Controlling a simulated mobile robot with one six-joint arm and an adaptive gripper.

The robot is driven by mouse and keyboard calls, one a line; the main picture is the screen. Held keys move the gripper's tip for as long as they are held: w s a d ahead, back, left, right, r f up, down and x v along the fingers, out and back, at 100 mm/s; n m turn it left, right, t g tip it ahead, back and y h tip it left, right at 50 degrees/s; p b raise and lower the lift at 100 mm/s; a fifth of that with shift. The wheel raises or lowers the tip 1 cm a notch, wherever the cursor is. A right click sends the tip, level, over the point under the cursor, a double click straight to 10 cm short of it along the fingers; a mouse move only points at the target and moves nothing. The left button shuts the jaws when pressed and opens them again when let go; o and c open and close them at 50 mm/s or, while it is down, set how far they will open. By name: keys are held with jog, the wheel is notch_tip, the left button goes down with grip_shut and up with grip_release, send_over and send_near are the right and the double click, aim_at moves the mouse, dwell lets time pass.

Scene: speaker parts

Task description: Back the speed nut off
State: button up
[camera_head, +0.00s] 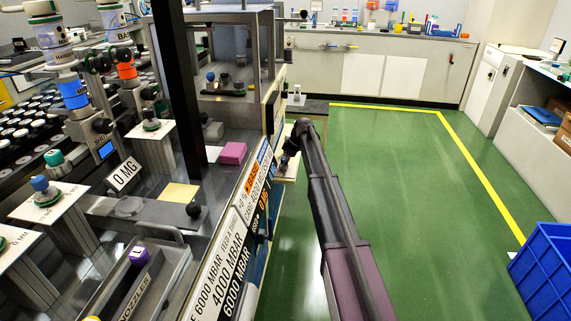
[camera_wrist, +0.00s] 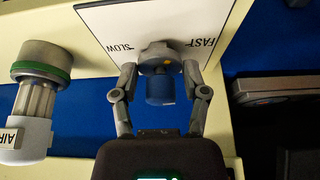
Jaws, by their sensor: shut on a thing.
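The speed nut (camera_wrist: 160,56) is a grey round part with a small yellow mark, at the top middle of the wrist view. It sits in front of a white plate (camera_wrist: 120,22) lettered SLOW on the left and FAST on the right. A blue cylinder (camera_wrist: 160,90) sticks out from it towards my palm. My gripper (camera_wrist: 160,70) has one finger on each side of the nut and is shut on it. In the head view my gripper (camera_head: 290,152) is small and dark at the bench's right side; the nut cannot be made out there.
In the wrist view, a fitting with a green ring (camera_wrist: 40,68) and an AIR label stands left of my gripper, and a grey part (camera_wrist: 270,88) lies to the right. In the head view, the green floor (camera_head: 400,200) is open; a blue crate (camera_head: 545,265) stands at right.

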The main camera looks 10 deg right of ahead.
jog(key=n+g, duration=0.2)
jog(key=n, duration=0.4)
jog(key=shift+w, duration=0.1)
jog(key=shift+g, duration=0.3)
jog(key=o, duration=1.2)
jog(key=shift+f, duration=0.1)
jog(key=shift+c, duration=0.2)
